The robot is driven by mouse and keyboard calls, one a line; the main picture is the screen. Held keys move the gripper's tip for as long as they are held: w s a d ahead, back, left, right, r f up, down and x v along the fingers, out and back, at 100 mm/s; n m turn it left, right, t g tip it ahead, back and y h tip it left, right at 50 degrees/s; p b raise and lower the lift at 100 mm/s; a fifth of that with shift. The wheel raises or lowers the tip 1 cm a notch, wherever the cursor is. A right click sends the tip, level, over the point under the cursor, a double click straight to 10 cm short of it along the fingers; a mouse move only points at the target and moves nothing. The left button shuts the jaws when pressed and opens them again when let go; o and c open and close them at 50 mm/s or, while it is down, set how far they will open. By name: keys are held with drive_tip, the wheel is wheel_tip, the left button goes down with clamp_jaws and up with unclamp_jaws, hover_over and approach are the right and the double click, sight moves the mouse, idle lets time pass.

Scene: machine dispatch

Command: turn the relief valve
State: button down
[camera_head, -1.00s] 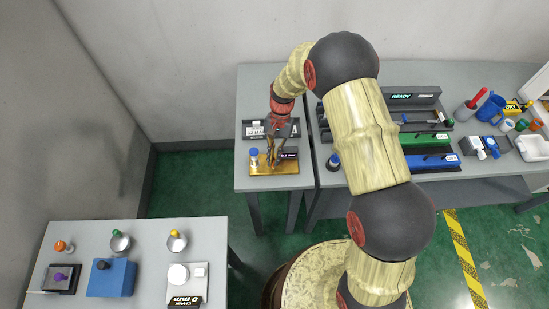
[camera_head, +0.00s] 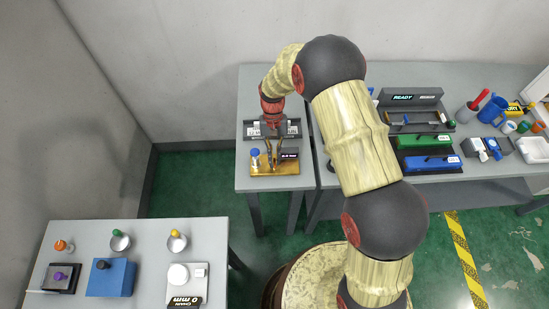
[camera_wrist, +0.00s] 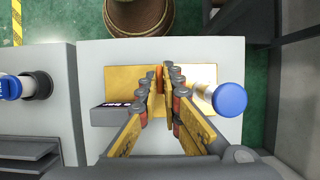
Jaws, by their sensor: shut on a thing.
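The relief valve stands on a brass-coloured base plate (camera_head: 262,170) on the left grey table, and the plate also shows in the wrist view (camera_wrist: 205,73). My gripper (camera_wrist: 162,77) is over the middle of the plate, its fingers nearly together around a narrow orange-red piece (camera_wrist: 159,84), apparently the valve handle. The fingers hide most of it. In the head view my gripper (camera_head: 270,161) points down at the plate. A white post with a blue cap (camera_wrist: 229,99) stands beside the fingers. A small black display (camera_wrist: 110,114) with white characters, too small to read, is on the other side.
A dark tray (camera_head: 291,127) lies behind the plate, close to my wrist. The right table holds a READY panel (camera_head: 410,97), a green block (camera_head: 424,139), a blue block (camera_head: 432,164) and a blue mug (camera_head: 491,108). A separate table (camera_head: 140,247) stands front left.

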drive_tip(key=c, duration=2.3)
unclamp_jaws()
drive_tip(key=v, duration=1.2)
